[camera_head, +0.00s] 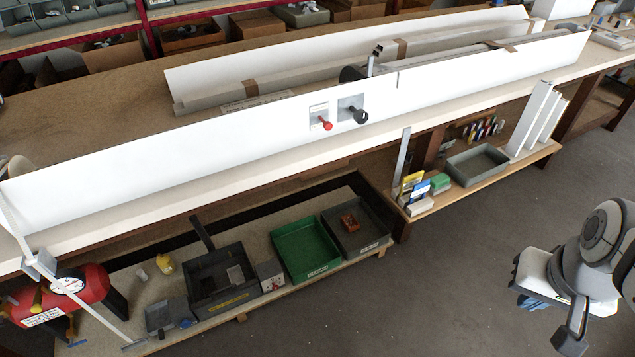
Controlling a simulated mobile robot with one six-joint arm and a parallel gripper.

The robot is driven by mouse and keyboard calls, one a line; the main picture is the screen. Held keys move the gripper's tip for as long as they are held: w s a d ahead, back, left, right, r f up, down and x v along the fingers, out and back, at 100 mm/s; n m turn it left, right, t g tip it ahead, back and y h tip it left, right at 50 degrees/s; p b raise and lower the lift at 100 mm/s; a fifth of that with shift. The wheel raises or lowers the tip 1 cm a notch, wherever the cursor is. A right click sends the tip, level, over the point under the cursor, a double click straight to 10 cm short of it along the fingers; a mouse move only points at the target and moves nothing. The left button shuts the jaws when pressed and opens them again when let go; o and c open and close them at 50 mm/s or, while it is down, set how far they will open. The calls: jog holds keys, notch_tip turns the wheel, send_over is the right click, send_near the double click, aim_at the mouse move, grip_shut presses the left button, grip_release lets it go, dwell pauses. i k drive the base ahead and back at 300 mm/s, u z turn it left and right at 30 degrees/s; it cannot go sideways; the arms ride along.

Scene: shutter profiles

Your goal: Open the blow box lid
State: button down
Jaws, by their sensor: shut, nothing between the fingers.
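A long white box-like panel (230,146) runs across the workbench from lower left to upper right. A grey plate with a black knob (360,116) and a plate with a red knob (325,125) sit on its front face. Behind it lie long pale profiles (290,78) and a dark rounded part (353,73) with an upright metal piece. I cannot tell for sure which part is the blow box lid. My gripper (570,340) is at the lower right, over the floor, well apart from the bench; it appears shut and empty.
The lower shelf holds a dark bin (222,283), a green bin (304,248), a grey bin (355,226) and a red tank (70,295). A side shelf holds a grey tray (477,164) and white upright profiles (535,122). The grey floor (440,280) in front is clear.

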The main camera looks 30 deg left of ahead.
aim_at(236, 288)
jog(key=z, duration=0.2)
jog(key=i, duration=0.2)
jog(key=u, duration=1.6)
